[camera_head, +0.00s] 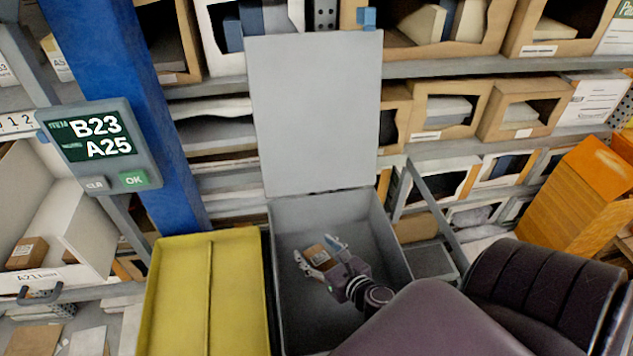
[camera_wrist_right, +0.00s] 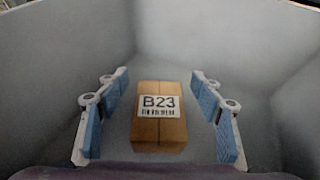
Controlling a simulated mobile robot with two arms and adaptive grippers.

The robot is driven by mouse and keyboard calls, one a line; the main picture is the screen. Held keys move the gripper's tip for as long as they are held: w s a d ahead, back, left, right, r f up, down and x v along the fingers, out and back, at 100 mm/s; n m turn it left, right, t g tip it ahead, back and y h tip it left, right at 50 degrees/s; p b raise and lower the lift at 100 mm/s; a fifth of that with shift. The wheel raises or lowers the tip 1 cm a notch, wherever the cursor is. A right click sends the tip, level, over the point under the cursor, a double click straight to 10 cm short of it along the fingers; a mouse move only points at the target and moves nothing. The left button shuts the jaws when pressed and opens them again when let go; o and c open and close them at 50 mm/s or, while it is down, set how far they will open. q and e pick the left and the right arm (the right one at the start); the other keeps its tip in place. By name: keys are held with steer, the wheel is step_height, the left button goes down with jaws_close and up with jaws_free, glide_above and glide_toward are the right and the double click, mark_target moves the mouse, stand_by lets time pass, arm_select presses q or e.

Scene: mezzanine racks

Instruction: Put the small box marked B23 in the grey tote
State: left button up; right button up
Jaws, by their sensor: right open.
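The small brown box marked B23 (camera_wrist_right: 158,128) lies on the floor of the grey tote, its white label facing up in the right wrist view. In the head view the box (camera_head: 318,254) shows between the fingers of my right gripper (camera_head: 321,252). The grey tote (camera_head: 395,240) stands open with its lid (camera_head: 315,115) raised at the back. My right gripper, also in the right wrist view (camera_wrist_right: 160,115), is open inside the tote. Its blue-padded fingers stand on both sides of the box, with visible gaps. My left gripper is not in view.
A closed yellow tote (camera_head: 235,290) stands left of the grey one. A display (camera_head: 100,145) reading B23 and A25 hangs on a blue post (camera_head: 130,70). Racks with boxes fill the back, and an orange stack (camera_head: 590,190) is at right.

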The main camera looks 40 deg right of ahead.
steer(key=shift+s+a+f, duration=0.1)
steer(key=shift+f, duration=0.1)
steer(key=shift+s+r+p, duration=0.1)
steer(key=shift+r+p, duration=0.55)
steer(key=shift+r, duration=0.05)
steer(key=b+v, duration=0.2)
steer(key=v, duration=0.9)
steer(key=shift+s+r, duration=0.2)
steer(key=shift+s, duration=0.1)
